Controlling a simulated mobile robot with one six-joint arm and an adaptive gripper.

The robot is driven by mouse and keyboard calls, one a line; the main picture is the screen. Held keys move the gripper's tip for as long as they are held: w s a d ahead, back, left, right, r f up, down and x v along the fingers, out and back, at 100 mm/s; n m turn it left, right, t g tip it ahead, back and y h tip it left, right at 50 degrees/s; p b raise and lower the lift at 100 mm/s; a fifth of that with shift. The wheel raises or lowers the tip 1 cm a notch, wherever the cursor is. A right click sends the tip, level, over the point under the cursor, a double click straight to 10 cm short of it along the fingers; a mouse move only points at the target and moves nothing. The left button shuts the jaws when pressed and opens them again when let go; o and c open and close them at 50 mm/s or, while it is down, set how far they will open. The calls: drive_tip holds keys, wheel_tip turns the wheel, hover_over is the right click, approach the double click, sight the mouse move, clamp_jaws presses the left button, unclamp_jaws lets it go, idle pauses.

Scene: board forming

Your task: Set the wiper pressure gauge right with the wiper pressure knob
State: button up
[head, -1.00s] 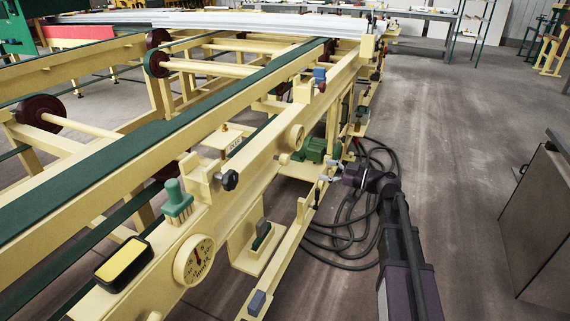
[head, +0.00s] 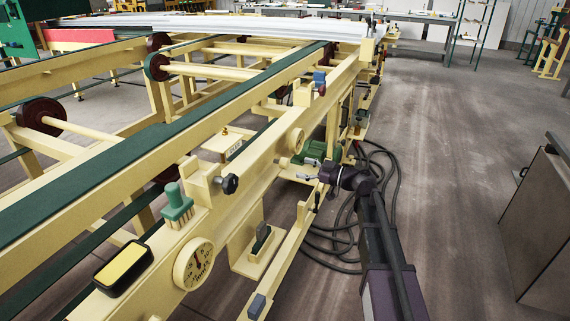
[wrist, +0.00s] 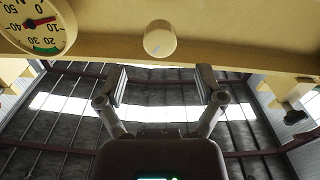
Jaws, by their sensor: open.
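A cream round knob (wrist: 160,40) sits on the cream rail in the wrist view, ahead of my gripper and between the lines of its fingers. A gauge (wrist: 28,22) is at the upper left there, partly cut off; its red needle lies near 10, away from the green band by 20 and 30. No name is readable on it. In the head view a small knob (head: 283,160) and a round gauge housing (head: 296,140), face turned away, are on the rail's side. My gripper (head: 307,170) is open and empty, just right of that knob and apart from it.
Another dial gauge (head: 194,264) is nearer on the rail, with a black knob (head: 230,184) beyond it. A green brush (head: 176,204) and a yellow-topped black box (head: 123,265) rest on the rail. Black hoses (head: 345,250) lie on the floor.

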sight(288, 164)
drive_tip(key=shift+x, duration=3.35)
drive_tip(key=c, duration=1.1)
